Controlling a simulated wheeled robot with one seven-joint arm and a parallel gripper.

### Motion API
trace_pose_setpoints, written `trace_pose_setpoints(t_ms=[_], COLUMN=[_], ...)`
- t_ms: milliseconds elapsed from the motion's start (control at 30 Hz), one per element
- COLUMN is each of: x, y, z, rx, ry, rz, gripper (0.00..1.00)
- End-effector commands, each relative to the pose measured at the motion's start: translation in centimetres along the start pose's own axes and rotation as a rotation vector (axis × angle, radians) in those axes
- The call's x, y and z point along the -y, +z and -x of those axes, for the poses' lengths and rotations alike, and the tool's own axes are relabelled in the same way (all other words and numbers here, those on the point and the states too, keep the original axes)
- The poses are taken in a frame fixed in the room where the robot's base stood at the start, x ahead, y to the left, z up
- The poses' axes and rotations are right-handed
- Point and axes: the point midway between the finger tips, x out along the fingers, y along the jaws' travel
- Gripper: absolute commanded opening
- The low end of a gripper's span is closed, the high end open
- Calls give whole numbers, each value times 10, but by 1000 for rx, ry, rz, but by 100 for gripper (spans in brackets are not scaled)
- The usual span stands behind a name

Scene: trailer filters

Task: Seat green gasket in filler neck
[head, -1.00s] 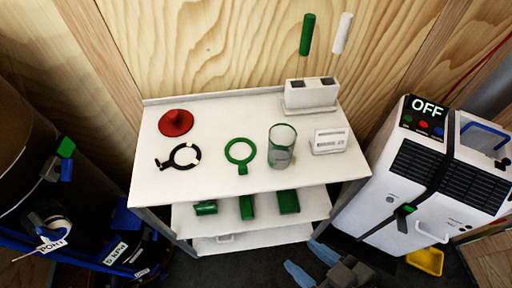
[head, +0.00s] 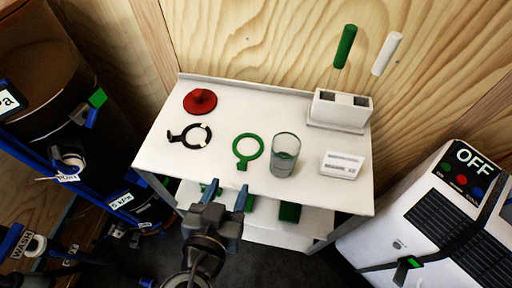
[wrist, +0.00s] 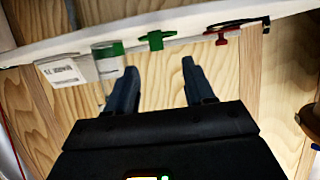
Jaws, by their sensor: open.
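The green gasket (head: 242,164), a flat ring with a short tab, lies on the white cart top, between a black ring (head: 174,138) and a clear glass (head: 284,163). It also shows edge-on in the wrist view (wrist: 156,40). My gripper (head: 226,194) is open and empty in front of the cart's front edge, nearer the camera than the gasket and apart from it. Its two blue fingers also show in the wrist view (wrist: 159,68), apart, with nothing between them. I cannot clearly make out a filler neck in either view.
A red funnel-shaped piece (head: 200,103), a white label block (head: 341,164) and a white holder (head: 340,110) with green and white handles above it stand on the cart. A brown drum (head: 45,55) is at left, a white OFF unit (head: 430,210) at right. Green items sit on the lower shelf.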

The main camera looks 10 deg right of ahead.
Motion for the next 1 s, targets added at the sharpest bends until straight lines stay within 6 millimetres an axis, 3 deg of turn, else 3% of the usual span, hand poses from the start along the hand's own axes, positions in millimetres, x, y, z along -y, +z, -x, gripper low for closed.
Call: trace_pose_setpoints(t_ms=[367, 633, 933, 1000], x=[-2, -4, -5, -5], y=[-3, -2, -1, -1], z=[-34, -71, -77, -77], rx=[-3, -2, -2, -2], ry=[4, 3, 2, 2], rz=[-2, -3, -3, -2], gripper=[53, 53, 53, 48])
